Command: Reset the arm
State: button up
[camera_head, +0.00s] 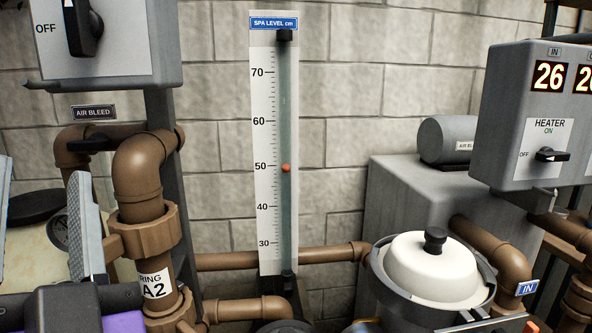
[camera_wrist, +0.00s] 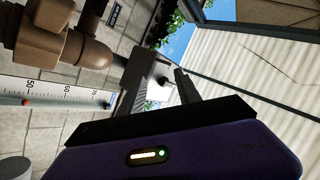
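My gripper (camera_head: 42,225) is at the lower left of the head view, with its purple and black body at the bottom edge. Its two grey finger pads stand upright and apart, with a clear gap between them. In the wrist view my gripper (camera_wrist: 160,82) also shows two spread fingers above its dark body. Nothing is seen held between them. The rest of the arm is out of view.
Brown pipes (camera_head: 141,185) stand right beside my gripper. A grey switch box (camera_head: 110,50) hangs above it. The spa level gauge (camera_head: 265,150) is mid-wall. A white-lidded pot (camera_head: 430,270) and heater box (camera_head: 530,120) are at right.

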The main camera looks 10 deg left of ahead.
jog(key=s+d+f+n+g+h+p, duration=0.2)
jog(key=d+f+n+h+p, duration=0.35)
jog(key=d+f, duration=1.8)
jog(key=s+d+f+m+g+h+p, duration=0.1)
jog(key=s+d+f+m+h, duration=0.1)
jog(key=s+d+f+h, duration=0.3)
jog(key=s+d+f+m+g+h+p, duration=0.1)
jog(key=s+d+f+h, duration=0.4)
jog(key=s+d, duration=0.8)
jog(key=f+m+g, duration=0.1)
jog(key=m, duration=0.1)
jog(key=shift+s+d+f+m+g, duration=0.2)
jog(key=shift+d+f+m+g, duration=0.1)
jog(key=shift+d+m, duration=0.1)
